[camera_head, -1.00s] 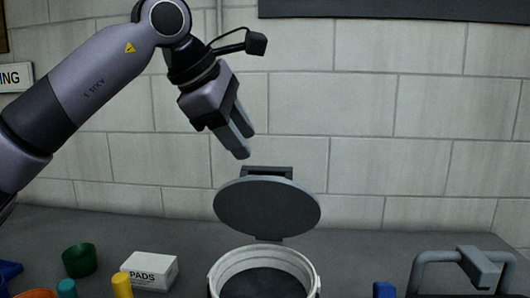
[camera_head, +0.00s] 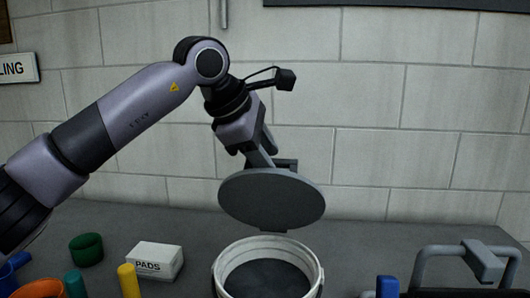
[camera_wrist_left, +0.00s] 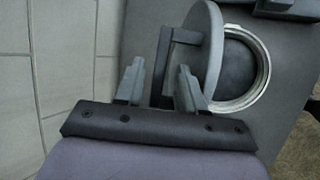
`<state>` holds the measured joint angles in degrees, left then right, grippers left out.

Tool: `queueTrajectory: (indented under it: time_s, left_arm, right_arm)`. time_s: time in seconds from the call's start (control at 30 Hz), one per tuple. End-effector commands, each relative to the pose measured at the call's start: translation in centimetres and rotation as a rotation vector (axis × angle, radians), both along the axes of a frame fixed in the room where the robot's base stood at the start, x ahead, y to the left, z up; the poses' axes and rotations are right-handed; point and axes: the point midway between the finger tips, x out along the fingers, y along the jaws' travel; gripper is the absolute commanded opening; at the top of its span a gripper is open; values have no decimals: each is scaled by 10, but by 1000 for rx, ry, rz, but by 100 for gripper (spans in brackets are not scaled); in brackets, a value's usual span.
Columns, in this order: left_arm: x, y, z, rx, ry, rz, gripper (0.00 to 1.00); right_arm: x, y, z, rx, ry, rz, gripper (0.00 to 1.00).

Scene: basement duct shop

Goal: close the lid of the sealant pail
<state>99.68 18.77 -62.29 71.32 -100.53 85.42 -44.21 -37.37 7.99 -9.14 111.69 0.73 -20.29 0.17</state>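The sealant pail (camera_head: 222,268) is a pale round tub at the bottom middle of the head view, its mouth uncovered. Its grey disc lid (camera_head: 270,200) stands steeply tilted up at the pail's far side. A dark bracket-shaped handle (camera_wrist_left: 163,65) sticks out from the lid's back face. My left gripper (camera_head: 268,160) is behind the lid's upper edge, partly hidden by it. In the left wrist view its fingers (camera_wrist_left: 160,85) are apart, with the handle's bar between them and no clear grip on it. The pail's rim also shows there (camera_wrist_left: 262,75). My right gripper is out of view.
A white PADS box (camera_head: 155,262), a green cup (camera_head: 86,249), a yellow cylinder (camera_head: 128,281) and a teal one (camera_head: 75,285) stand left of the pail. A grey tubular handle (camera_head: 470,254) and a blue item (camera_head: 387,287) are at right. A block wall rises behind.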

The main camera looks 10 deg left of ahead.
Motion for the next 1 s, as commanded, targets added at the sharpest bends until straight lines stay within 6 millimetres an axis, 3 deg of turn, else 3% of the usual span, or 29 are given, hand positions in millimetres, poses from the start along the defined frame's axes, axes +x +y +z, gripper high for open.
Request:
queueTrajectory:
  time_s: [0.03, 0.1, 0.37, 0.53, 1.0]
  left_arm:
    - [0, 0, 0, 0, 0, 0, 21]
    - [0, 0, 0, 0, 0, 0, 0]
    - [-1, 0, -1, -1, -2, -1, 0]
    - [-5, 0, -5, 0, -24, -1, 0]
    - [-40, 1, -26, -1, -214, -2, 0]
  right_arm:
    - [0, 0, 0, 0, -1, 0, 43]
    - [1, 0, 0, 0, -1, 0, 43]
    - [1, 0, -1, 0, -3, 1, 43]
    - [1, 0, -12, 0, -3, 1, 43]
    - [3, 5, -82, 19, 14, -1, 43]
